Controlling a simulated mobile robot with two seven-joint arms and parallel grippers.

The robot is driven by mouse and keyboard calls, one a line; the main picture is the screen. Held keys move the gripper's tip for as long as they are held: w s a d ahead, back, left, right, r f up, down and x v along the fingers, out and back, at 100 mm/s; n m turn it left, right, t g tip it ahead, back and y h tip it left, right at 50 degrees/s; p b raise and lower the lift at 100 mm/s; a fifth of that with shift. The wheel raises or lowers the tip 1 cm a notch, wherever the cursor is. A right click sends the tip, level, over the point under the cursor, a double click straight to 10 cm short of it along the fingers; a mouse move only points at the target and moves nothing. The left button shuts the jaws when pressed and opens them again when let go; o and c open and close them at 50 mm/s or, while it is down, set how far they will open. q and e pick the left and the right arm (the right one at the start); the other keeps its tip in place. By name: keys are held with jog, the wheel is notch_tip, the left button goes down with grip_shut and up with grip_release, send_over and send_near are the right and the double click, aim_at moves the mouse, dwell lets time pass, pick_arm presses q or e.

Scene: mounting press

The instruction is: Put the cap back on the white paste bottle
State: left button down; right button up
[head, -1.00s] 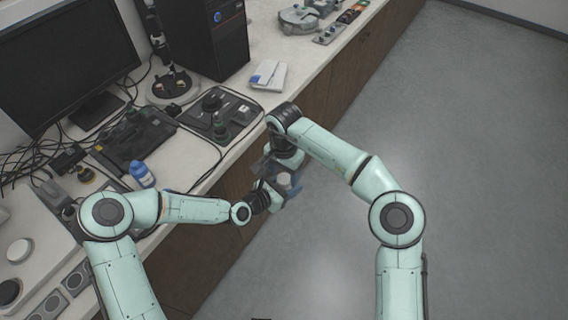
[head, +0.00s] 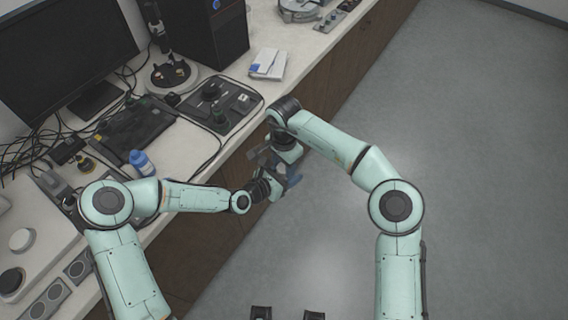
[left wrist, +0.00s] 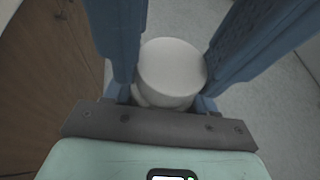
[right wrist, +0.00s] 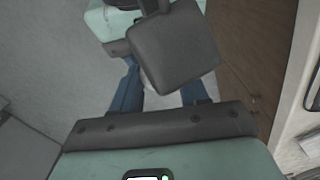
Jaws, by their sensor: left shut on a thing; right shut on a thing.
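My left gripper (head: 276,184) and right gripper (head: 290,178) meet beyond the counter's front edge, above the floor. In the left wrist view, a white round thing (left wrist: 172,68), with its smooth flat end showing, sits between the blue fingers of my left gripper; I take it for the white paste bottle. My right gripper also shows in its own wrist view (right wrist: 158,92), shut. A dark grey square block (right wrist: 175,50) covers most of what it holds, with only a pale sliver visible; I take that for the cap. Whether cap and bottle touch is hidden.
The counter (head: 214,181) runs diagonally, with brown cabinet fronts (head: 222,218) close to the grippers. The floor on the right is clear.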

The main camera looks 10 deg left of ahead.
jog(key=m, duration=0.4)
jog(key=o, duration=1.2)
jog(key=shift+c, duration=0.2)
jog(key=shift+r, duration=2.25)
jog(key=shift+c, duration=0.5)
